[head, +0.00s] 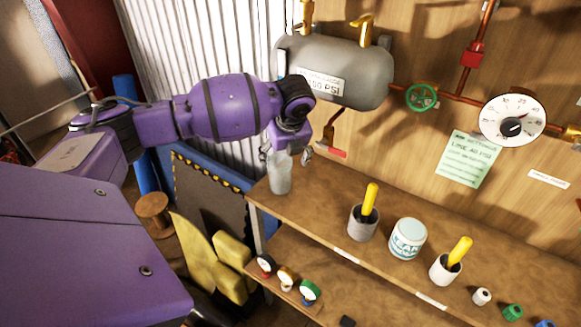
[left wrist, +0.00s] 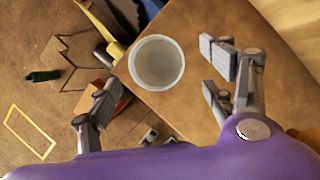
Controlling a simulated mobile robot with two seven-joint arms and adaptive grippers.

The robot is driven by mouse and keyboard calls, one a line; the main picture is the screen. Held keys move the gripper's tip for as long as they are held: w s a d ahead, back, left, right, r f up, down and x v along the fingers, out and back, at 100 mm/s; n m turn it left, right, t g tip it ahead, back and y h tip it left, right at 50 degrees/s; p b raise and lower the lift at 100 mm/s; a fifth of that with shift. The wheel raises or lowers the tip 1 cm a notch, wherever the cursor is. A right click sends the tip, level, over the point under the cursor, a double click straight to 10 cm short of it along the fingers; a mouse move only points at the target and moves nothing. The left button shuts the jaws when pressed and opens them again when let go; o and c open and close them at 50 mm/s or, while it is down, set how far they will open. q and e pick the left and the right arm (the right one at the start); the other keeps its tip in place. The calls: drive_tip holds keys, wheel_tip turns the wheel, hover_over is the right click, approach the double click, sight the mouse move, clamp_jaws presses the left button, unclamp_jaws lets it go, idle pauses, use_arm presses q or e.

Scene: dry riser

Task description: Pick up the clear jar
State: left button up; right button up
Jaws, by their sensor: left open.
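The clear jar (head: 280,178) stands upright at the left end of the wooden shelf top (head: 330,222). In the left wrist view I look down into its round mouth (left wrist: 157,62). My left gripper (head: 286,155) hangs over the jar, pointing down, with its fingers spread. In the left wrist view the left gripper (left wrist: 160,88) is open and empty, and the jar shows slightly ahead of the space between the fingers. I cannot tell whether a finger touches the jar. My right gripper is not in view.
A grey cup with a yellow-handled tool (head: 362,222), a white labelled tub (head: 407,239) and another yellow-handled cup (head: 446,267) stand right of the jar. A grey tank (head: 350,72) hangs on the wall above. Small gauges (head: 286,279) sit on a lower ledge.

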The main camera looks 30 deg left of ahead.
sight(279, 162)
use_arm(q)
drive_tip(key=x, duration=0.6)
drive_tip(key=shift+s+a+f, duration=0.1)
drive_tip(key=shift+f, duration=0.2)
drive_tip(key=shift+a+f, duration=0.1)
drive_tip(key=c, duration=1.3)
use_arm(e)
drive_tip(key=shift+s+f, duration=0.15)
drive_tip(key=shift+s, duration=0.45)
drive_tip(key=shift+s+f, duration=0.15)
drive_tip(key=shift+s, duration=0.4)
